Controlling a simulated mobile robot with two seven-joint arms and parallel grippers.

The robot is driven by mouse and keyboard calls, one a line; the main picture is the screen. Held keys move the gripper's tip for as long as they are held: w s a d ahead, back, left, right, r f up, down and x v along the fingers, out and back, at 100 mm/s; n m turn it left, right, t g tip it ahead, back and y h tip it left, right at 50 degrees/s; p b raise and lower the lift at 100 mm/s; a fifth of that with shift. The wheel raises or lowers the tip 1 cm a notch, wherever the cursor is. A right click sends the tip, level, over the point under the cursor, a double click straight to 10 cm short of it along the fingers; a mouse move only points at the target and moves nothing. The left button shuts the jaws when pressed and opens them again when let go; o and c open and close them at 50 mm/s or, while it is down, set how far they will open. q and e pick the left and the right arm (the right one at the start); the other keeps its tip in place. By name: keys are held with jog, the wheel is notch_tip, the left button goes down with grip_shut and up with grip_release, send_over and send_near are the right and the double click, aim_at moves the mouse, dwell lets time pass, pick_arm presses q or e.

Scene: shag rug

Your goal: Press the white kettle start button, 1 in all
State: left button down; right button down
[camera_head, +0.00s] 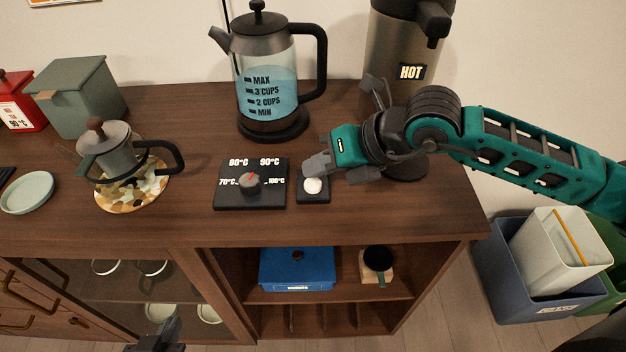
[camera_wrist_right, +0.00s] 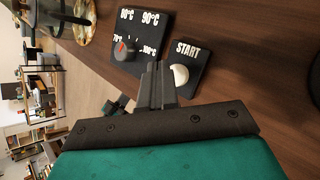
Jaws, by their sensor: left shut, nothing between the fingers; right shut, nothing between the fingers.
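The white round start button (camera_head: 313,186) sits on a small black plate on the wooden counter; the wrist view shows the button (camera_wrist_right: 180,75) with the word START beside it. My right gripper (camera_head: 316,164) is shut and empty, its tips just behind the button in the head view. In the right wrist view the shut fingers (camera_wrist_right: 156,84) lie just left of the button; I cannot tell whether they touch it. The glass kettle (camera_head: 268,95) with blue water stands on its black base behind. My left gripper (camera_head: 155,346) is shut and empty, partly cut off at the bottom edge.
A temperature dial panel (camera_head: 250,195) lies left of the button. A tall HOT dispenser (camera_head: 405,50) stands behind my right arm. A small teapot (camera_head: 112,150) sits on a patterned mat at left. The counter's front strip is clear; bins (camera_head: 535,270) stand at right.

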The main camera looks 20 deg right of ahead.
aim_at(319, 185)
dwell(0.6)
jog(key=shift+f+b, duration=0.45)
jog(key=shift+b, duration=0.15)
jog(key=shift+f+b, duration=0.45)
jog(key=shift+b, duration=0.05)
dwell(0.4)
jog(key=shift+r, duration=0.15)
jog(key=shift+r+p, duration=0.55)
jog(key=shift+r, duration=0.2)
jog(key=shift+r+p, duration=1.65)
jog(key=shift+r, duration=0.9)
jog(key=shift+f, duration=0.1)
